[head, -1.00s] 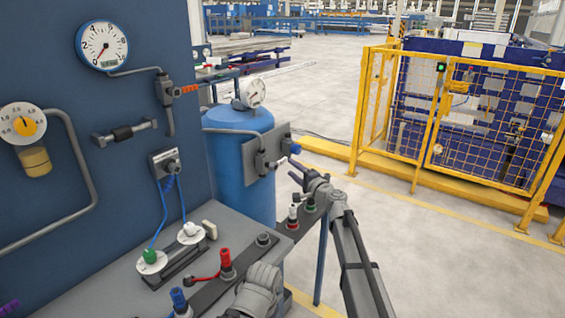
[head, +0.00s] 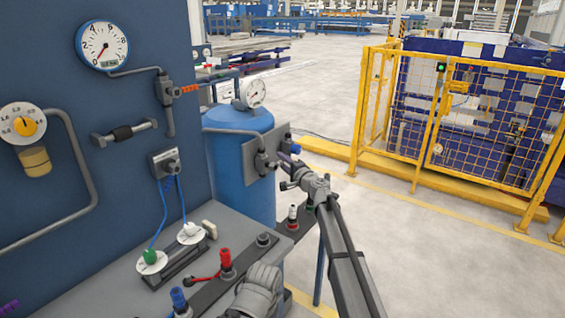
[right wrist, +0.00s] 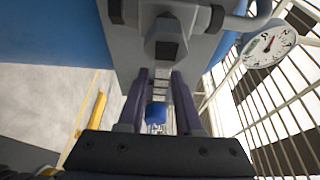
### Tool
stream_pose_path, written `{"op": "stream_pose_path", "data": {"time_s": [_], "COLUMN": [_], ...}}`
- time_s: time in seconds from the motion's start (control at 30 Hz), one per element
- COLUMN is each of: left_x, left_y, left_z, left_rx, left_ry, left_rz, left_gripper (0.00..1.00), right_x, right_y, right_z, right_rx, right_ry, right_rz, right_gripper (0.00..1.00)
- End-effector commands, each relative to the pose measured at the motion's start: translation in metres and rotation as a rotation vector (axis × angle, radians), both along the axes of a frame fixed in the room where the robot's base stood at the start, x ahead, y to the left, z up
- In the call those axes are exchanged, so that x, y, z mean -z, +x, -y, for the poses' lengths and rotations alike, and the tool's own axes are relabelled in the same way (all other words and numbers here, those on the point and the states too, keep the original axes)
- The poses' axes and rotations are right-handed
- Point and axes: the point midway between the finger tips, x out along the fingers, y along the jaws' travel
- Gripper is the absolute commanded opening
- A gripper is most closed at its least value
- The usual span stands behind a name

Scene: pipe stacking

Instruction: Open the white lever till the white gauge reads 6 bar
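A round white gauge (head: 251,93) stands on top of the blue tank (head: 235,170); its needle is too small to read in the head view. It also shows at the upper right of the right wrist view (right wrist: 270,41). A grey valve plate (head: 262,157) is on the tank's right side, with a blue part (head: 292,147) beside it. I cannot clearly pick out the white lever; a grey fitting (right wrist: 167,40) on the plate faces the wrist camera. My right gripper (head: 284,172) is beside the plate. Its fingers are apart, with nothing visibly held. My left gripper is not in view.
A second white-faced gauge (head: 102,45) and a dial (head: 22,124) are on the blue panel (head: 45,75). The bench holds red, blue and green connectors and a grey glove (head: 260,290). A yellow fence (head: 437,150) stands at right, beyond open floor.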

Motion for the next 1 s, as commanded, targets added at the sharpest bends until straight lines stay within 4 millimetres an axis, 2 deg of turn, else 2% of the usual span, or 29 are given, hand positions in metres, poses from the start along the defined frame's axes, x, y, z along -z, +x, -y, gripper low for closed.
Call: {"op": "stream_pose_path", "data": {"time_s": [0.03, 0.2, 0.3, 1.0], "left_x": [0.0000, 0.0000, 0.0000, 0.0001], "left_y": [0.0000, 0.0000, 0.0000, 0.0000], "left_z": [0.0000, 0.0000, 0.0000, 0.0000], "left_rx": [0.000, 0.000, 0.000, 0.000], "left_ry": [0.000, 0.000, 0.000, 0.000], "left_rz": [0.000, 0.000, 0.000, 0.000], "left_gripper": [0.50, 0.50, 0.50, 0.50], "right_x": [0.0000, 0.0000, 0.0000, 0.0002], "right_y": [0.0000, 0.0000, 0.0000, -0.0003], "right_z": [0.0002, 0.0004, 0.0004, 0.0005], "right_rx": [0.000, 0.000, 0.000, 0.000], "right_ry": [0.000, 0.000, 0.000, -0.001], "right_rz": [0.000, 0.000, 0.000, 0.001], "right_gripper": [0.27, 0.08, 0.00, 0.00]}}
